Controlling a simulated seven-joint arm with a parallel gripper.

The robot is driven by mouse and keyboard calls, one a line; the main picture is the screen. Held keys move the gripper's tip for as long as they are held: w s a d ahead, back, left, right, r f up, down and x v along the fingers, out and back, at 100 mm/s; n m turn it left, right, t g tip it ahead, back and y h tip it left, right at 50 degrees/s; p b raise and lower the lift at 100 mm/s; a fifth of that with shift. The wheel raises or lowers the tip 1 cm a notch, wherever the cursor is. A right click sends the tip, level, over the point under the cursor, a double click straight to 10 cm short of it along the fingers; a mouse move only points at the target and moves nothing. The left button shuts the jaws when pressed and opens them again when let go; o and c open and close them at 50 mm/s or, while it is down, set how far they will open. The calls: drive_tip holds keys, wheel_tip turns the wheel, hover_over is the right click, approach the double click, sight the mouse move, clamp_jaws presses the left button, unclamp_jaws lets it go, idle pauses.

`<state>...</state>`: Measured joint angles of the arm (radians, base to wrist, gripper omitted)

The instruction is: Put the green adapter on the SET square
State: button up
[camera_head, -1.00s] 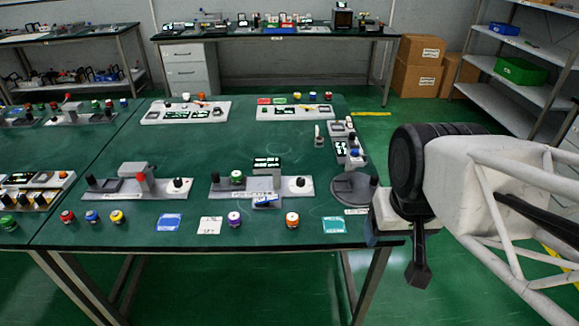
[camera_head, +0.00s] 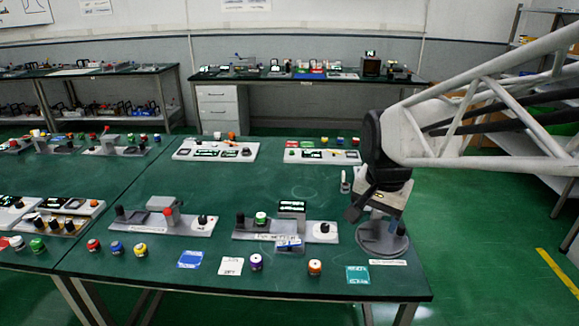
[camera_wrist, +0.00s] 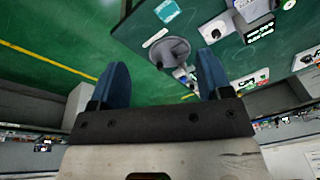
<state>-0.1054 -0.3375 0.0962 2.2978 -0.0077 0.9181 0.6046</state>
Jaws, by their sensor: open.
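A green-topped adapter (camera_head: 261,218) sits on a grey fixture (camera_head: 330,233) near the table's front. Another green round piece (camera_head: 38,245) stands at the far left. Near the front edge lie a blue square (camera_head: 190,259), a white square (camera_head: 230,266) and a teal square (camera_head: 357,275); their lettering is too small to read surely. The teal square also shows in the wrist view (camera_wrist: 167,11). My gripper (camera_wrist: 162,70) is open and empty, its two blue fingers apart. In the head view it is at the table's right side, above the round grey base (camera_head: 381,240), partly hidden by my wrist.
Red, blue and yellow pieces (camera_head: 116,247) stand at front left, and purple (camera_head: 256,262) and orange (camera_head: 315,267) ones between the squares. A grey fixture with a red-topped lever (camera_head: 168,214) stands left of centre. The middle of the table is clear.

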drive_tip(key=w+a+f+m, duration=0.2)
drive_tip(key=w+a+m, duration=0.3)
drive_tip(key=w, duration=0.7)
drive_tip(key=m+g, duration=0.2)
drive_tip(key=m, duration=0.7)
hover_over(261, 215)
wheel_tip(261, 215, down, 20)
drive_tip(key=shift+w+d+f, duration=0.1)
drive_tip(key=shift+w+d, duration=0.05)
drive_tip(key=shift+w+f, duration=0.1)
drive_tip(key=shift+f, duration=0.1)
drive_tip(key=shift+f, duration=0.1)
drive_tip(key=shift+f, duration=1.2)
drive_tip(key=shift+f, duration=0.1)
drive_tip(key=shift+s+a+f, duration=0.1)
drive_tip(key=shift+f, duration=1.2)
drive_tip(key=shift+s+a+f, duration=0.1)
drive_tip(key=shift+f, duration=1.15)
